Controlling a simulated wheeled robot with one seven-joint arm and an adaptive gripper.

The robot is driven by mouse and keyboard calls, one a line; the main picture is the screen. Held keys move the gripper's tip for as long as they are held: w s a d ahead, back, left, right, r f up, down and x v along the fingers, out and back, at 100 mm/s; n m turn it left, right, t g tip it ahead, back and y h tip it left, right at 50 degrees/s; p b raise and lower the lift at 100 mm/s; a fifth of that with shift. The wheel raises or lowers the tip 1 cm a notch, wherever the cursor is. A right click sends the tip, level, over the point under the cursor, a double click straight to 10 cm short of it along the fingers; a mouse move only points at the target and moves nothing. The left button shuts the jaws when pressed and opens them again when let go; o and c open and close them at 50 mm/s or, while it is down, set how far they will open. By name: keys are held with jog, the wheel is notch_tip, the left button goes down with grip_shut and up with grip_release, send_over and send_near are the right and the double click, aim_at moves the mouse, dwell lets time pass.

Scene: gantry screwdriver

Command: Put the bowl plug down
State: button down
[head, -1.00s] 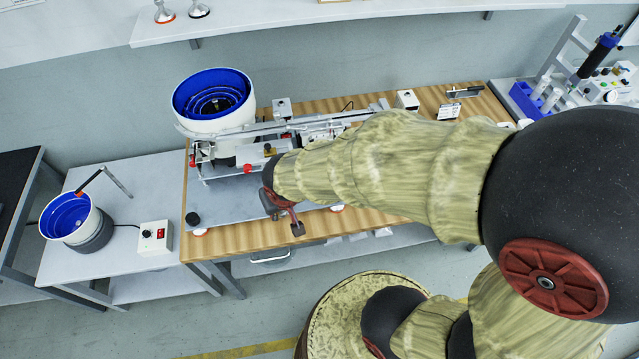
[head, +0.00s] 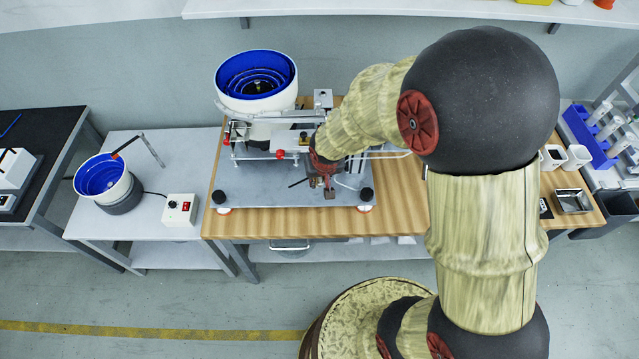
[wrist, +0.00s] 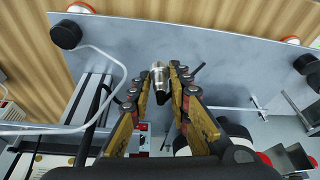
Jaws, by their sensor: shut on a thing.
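The bowl plug (wrist: 160,79), a small stepped silver metal cylinder, is between the fingertips of my gripper (wrist: 160,88) in the wrist view. My gripper is shut on it. Behind it in the wrist view lies the grey metal base plate (wrist: 170,42). In the head view my gripper (head: 324,187) points down over the front right part of the same plate (head: 255,194). The plug is too small to make out there. I cannot tell how far the plug is above the plate.
A blue-lined feeder bowl (head: 256,82) stands at the plate's back left. Black knobs (head: 219,196) mark the plate's front corners. A thin dark rod (wrist: 197,69) is beside the fingers. A smaller blue bowl (head: 102,178) and a switch box (head: 180,210) sit on the left table. The plate's front left is clear.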

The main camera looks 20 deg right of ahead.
jog(key=shift+w+d+f, duration=0.2)
jog(key=shift+w+f, duration=0.3)
jog(key=shift+f, duration=0.15)
jog(key=shift+w+d+f, duration=0.15)
jog(key=shift+w+f, duration=0.3)
jog(key=shift+f, duration=0.15)
jog(key=shift+w+f+b, duration=0.1)
jog(key=shift+f+b, duration=0.85)
jog(key=shift+f, duration=0.55)
jog(key=shift+f, duration=0.15)
jog(key=shift+f+b, duration=0.35)
jog(key=shift+b, duration=0.15)
jog(key=shift+f, duration=0.1)
jog(key=c, duration=1.7)
grip_release()
jog(key=shift+o, duration=0.2)
